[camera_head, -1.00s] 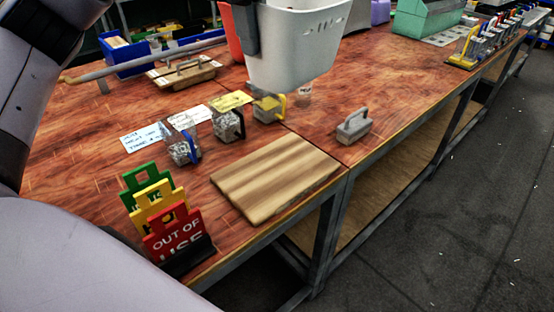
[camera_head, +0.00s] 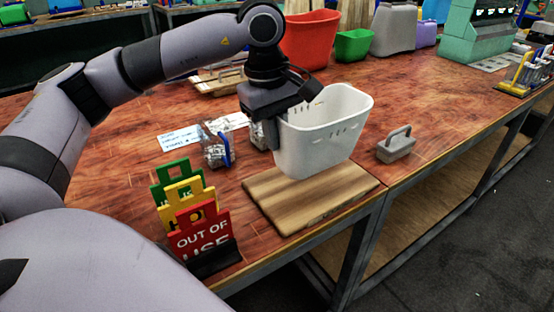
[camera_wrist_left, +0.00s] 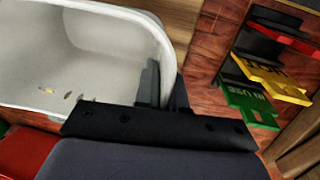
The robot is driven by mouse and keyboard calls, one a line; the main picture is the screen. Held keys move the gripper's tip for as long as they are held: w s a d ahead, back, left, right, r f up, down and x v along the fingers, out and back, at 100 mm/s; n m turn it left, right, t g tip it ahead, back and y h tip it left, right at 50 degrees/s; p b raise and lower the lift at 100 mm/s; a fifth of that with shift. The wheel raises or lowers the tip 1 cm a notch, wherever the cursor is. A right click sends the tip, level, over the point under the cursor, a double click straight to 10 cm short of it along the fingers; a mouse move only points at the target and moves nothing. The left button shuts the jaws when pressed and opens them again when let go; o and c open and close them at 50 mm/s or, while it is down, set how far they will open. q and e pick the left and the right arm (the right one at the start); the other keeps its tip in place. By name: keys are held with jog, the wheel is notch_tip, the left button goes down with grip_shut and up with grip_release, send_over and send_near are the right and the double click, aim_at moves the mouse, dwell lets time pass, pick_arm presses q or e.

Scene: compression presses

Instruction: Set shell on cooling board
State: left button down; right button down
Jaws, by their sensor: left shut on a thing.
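The shell is a white, open-topped bin (camera_head: 328,135) with small slots near its rim. My left gripper (camera_head: 277,125) is shut on the left side wall of the shell. In the left wrist view the gripper (camera_wrist_left: 165,95) has one finger inside and one outside the wall of the shell (camera_wrist_left: 110,50). The cooling board is a light striped wooden board (camera_head: 280,208) lying flat near the table's front edge. The shell is over the board's back part and hides it; I cannot tell whether they touch. My right gripper is not in view.
Green, yellow and red signs (camera_head: 198,232) stand just left of the board. A grey handled block (camera_head: 396,145) sits to its right. Red (camera_head: 310,42) and green bins (camera_head: 352,45) stand further back.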

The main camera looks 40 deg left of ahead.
pick_arm(q)
notch_tip(320, 180, down, 5)
jog(key=shift+f, duration=0.2)
dwell(0.3)
jog(key=shift+f+b, duration=0.2)
jog(key=shift+b, duration=0.1)
jog(key=c, duration=1.2)
grip_release()
jog(key=r, duration=0.4)
jog(key=s+r+p, duration=0.1)
jog(key=r, duration=0.7)
jog(key=shift+s+a+r, duration=0.2)
jog(key=shift+a, duration=0.05)
